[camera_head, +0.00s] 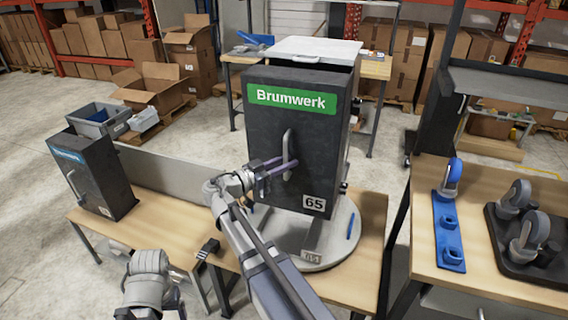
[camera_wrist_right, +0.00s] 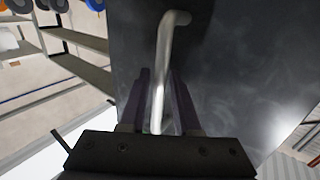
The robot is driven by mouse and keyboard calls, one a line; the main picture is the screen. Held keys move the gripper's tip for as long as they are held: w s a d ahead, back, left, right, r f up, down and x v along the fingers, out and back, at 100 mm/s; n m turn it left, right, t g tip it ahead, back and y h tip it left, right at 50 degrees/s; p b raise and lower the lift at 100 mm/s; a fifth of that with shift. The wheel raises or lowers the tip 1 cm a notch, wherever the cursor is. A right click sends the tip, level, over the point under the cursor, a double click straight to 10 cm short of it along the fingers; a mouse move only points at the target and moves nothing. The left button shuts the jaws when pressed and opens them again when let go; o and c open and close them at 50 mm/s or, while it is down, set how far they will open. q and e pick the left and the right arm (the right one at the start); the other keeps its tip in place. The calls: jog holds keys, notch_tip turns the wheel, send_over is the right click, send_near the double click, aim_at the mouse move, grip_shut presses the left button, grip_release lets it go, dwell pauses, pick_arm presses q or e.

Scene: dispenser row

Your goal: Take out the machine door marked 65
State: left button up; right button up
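The door (camera_head: 300,150) is the dark front of the Brumwerk machine, with a green name strip on top and a white label at its lower right that reads like 65. It stands closed against the machine body. Its upright bar handle (camera_head: 288,150) is light metal; it also shows in the right wrist view (camera_wrist_right: 163,60). My right gripper (camera_head: 278,168) is at the handle, one finger on each side of the bar. Any gap between fingers and bar is too small to judge. Part of my left arm shows at the bottom left; its fingertips do not show.
The machine stands on a round grey plate (camera_head: 342,245) on a wooden table, with a blue pen-like item (camera_head: 351,225) on the plate. A smaller dark machine (camera_head: 92,172) with a blue strip stands left. A right-hand table holds a blue holder (camera_head: 447,230) and castors (camera_head: 528,235).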

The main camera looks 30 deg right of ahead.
grip_shut()
dwell(1.1)
jog(key=shift+r+p, duration=1.75)
dwell(0.4)
